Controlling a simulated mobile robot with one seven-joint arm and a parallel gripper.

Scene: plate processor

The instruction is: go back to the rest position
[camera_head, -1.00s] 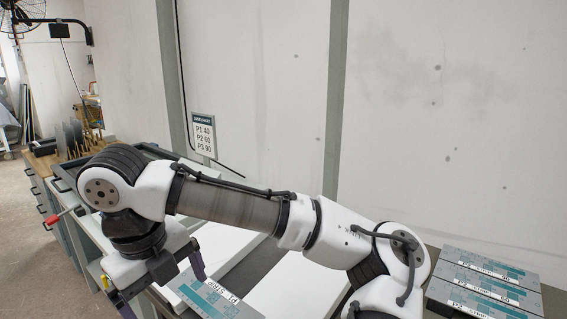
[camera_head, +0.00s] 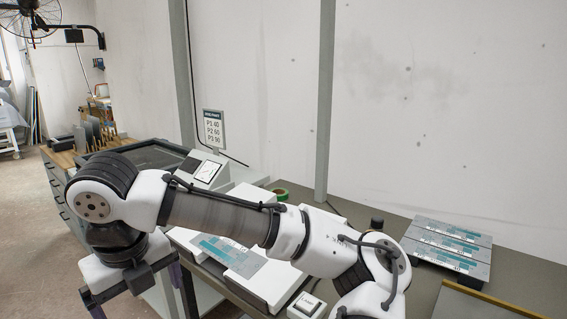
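My gripper (camera_head: 142,304) hangs at the lower left in the head view, at the end of my white and grey arm. Its two dark fingers point down and stand wide apart, with nothing visible between them. It is left of the bench's front edge. A grey and teal plate (camera_head: 232,254) lies on a white device on the bench, right of the gripper and apart from it. My arm hides part of the bench behind it.
Several labelled plates (camera_head: 447,246) lie on a dark holder at the right. A sign (camera_head: 213,130) stands by the wall. Open floor (camera_head: 40,240) lies at the left.

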